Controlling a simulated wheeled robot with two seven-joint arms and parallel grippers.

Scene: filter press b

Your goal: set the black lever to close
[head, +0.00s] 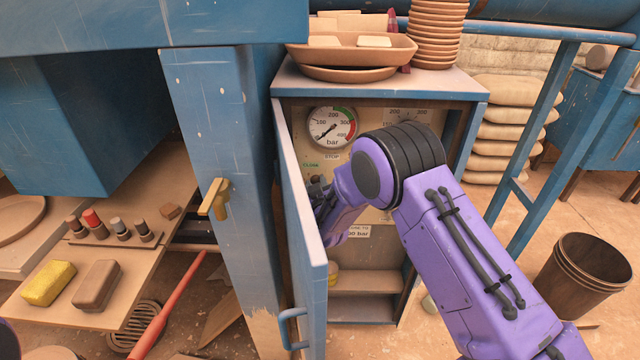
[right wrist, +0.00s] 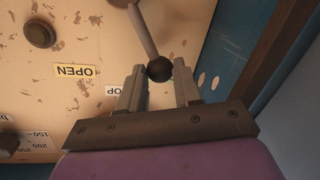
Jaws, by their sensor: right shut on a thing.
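The black lever's ball knob (right wrist: 160,69) sits between the fingertips of my right gripper (right wrist: 158,82) in the right wrist view. Its thin grey shaft (right wrist: 146,32) runs up to a round pivot cut off by the top edge. My right gripper is shut on the knob. On the panel, an OPEN label (right wrist: 75,71) is left of the gripper, and a label reading "OP" at its visible end (right wrist: 114,90) is partly covered by a finger. In the head view, a green CLOSE label (head: 310,165) and a STOP label (head: 332,156) show; my right wrist hides most of the lever.
The cabinet's blue door (head: 302,225) stands open left of my right arm. A pressure gauge (head: 331,126) is on the panel above. Bowls (head: 352,50) and stacked dishes (head: 437,35) stand on the cabinet. A brown bin (head: 582,277) is at right.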

